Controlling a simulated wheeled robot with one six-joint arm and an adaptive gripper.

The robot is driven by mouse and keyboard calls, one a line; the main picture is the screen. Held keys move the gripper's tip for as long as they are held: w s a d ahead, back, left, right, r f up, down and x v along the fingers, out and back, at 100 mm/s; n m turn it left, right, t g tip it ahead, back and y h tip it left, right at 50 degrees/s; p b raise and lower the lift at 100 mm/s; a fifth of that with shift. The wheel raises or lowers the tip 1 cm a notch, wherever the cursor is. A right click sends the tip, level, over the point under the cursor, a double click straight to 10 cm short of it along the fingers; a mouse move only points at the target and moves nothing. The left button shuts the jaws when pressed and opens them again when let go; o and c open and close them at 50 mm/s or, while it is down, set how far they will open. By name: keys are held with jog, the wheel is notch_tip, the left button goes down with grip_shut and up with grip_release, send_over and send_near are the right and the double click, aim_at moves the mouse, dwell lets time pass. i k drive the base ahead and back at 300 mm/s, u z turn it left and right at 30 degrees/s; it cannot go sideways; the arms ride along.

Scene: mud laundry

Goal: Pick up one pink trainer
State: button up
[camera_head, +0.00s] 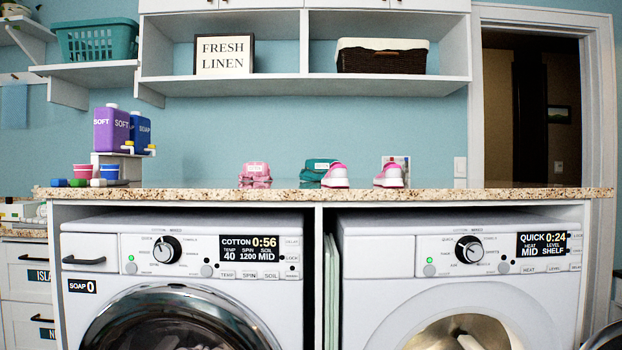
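Two pink-and-white trainers stand apart on the speckled countertop (450,195) above the washing machines. The left pink trainer (336,177) stands next to a teal folded bundle (315,171). The right pink trainer (389,177) stands a little further right, in front of a wall plate. Both show from one end, near the counter's front edge. My gripper is not in view.
A pink folded bundle (256,174) lies left of the teal one. Purple (111,131) and blue (141,132) soap bottles stand on a small riser at the counter's left. The right counter end is clear.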

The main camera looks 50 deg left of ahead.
aim_at(336, 176)
jog(key=k, duration=0.35)
jog(key=u, duration=1.6)
jog(key=i, duration=0.45)
jog(key=z, duration=0.45)
jog(key=k, duration=0.3)
jog(key=u, duration=1.3)
jog(key=i, duration=1.3)
jog(key=z, duration=0.9)
